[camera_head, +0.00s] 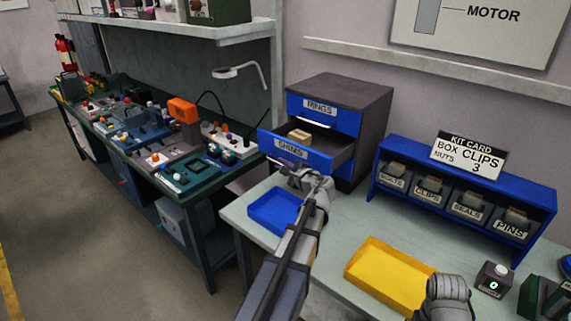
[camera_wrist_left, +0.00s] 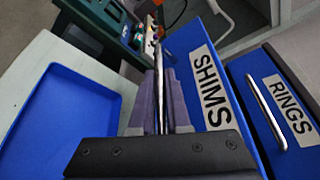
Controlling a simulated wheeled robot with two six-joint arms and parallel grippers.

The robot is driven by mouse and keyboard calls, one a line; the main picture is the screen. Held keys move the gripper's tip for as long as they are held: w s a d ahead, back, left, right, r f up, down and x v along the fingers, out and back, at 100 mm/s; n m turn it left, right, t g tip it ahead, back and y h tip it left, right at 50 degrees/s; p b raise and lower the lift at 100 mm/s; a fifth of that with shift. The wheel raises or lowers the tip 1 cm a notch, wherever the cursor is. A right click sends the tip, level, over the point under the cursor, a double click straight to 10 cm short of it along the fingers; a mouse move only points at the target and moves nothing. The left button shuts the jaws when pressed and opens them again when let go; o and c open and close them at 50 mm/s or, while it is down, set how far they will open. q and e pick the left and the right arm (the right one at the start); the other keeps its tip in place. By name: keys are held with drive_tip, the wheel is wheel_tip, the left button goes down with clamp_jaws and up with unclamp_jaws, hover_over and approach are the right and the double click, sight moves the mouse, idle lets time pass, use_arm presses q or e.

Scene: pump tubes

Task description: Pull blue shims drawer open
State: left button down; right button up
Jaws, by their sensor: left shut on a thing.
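The blue shims drawer (camera_head: 291,149) is the lower drawer of a dark cabinet and stands pulled out, with a tan block (camera_head: 299,135) inside. Its front, labelled SHIMS, also shows in the left wrist view (camera_wrist_left: 230,105). My left gripper (camera_head: 292,176) is at the lower edge of the drawer front, shut on its handle. In the left wrist view the two fingers (camera_wrist_left: 163,85) close on a thin pale bar beside the SHIMS label. In the head view the gripper hides the handle.
The closed rings drawer (camera_head: 321,112) sits above. A blue tray (camera_head: 273,211) lies on the table near the drawer. A yellow tray (camera_head: 389,275) and a blue rack (camera_head: 465,206) with labelled bins are to the right. A dark green bench (camera_head: 177,184) with devices stands left.

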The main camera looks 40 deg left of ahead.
use_arm(q)
drive_tip(key=c, duration=0.9)
unclamp_jaws()
drive_tip(key=shift+d, duration=0.1)
drive_tip(key=p+v, duration=0.1)
drive_tip(key=v, duration=0.6)
drive_tip(key=shift+s+d+r+p, duration=0.1)
drive_tip(key=shift+s+d+p, duration=0.1)
drive_tip(key=shift+d+p, duration=0.15)
drive_tip(key=shift+a, duration=0.1)
